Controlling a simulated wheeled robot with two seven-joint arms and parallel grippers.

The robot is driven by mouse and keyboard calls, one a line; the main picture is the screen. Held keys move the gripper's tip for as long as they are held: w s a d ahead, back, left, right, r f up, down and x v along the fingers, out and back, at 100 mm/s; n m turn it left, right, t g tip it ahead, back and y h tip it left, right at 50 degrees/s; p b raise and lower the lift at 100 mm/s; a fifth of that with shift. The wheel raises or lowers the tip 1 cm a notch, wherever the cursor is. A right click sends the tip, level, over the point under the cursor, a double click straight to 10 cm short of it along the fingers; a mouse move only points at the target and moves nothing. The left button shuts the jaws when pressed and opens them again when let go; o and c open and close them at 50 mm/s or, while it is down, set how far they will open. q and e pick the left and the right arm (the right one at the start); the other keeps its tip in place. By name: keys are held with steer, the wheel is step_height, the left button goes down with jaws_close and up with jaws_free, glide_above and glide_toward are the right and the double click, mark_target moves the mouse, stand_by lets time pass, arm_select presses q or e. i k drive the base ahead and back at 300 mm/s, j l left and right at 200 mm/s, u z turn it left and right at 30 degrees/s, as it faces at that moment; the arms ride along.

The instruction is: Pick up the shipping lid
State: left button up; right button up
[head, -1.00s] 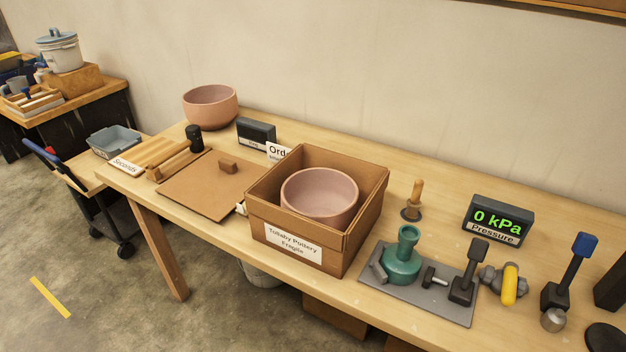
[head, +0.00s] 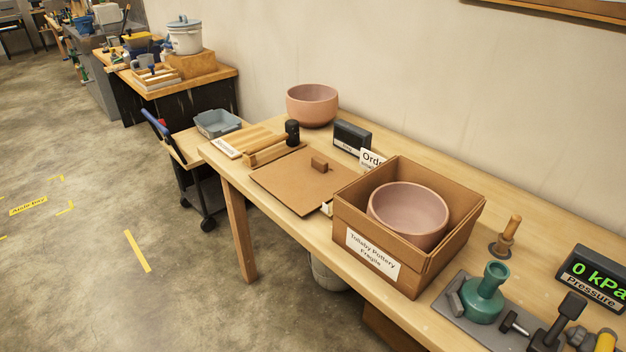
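The shipping lid looks to be the flat brown square panel (head: 289,184) lying on the wooden table, left of the box. A small brown block-like handle (head: 319,163) stands on it near its right side. The open cardboard box (head: 416,272), labelled "Tollaby Pottery Fragile", stands to its right. A pink bowl (head: 409,207) sits inside the box. Neither of my grippers is in the head view.
A second pink bowl (head: 312,106) and a dark display (head: 352,138) stand at the back. A green vessel (head: 486,294) and tools are at the right. A cart with a grey tray (head: 217,124) stands at the left.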

mark_target(307, 178)
steer(key=z, duration=0.4)
steer(key=i+j+z, duration=0.1)
steer(key=z, duration=0.25)
steer(key=j+z, duration=0.2)
steer(key=z, duration=0.2)
steer(key=i+j+z, duration=0.1)
steer(key=j+z, duration=0.35)
steer(key=j, duration=0.35)
steer(key=j+z, duration=0.45)
steer(key=j, duration=0.95)
steer(key=k+j, duration=0.1)
steer(key=j, duration=0.5)
steer(key=k+j+z, duration=0.1)
steer(key=j, duration=0.5)
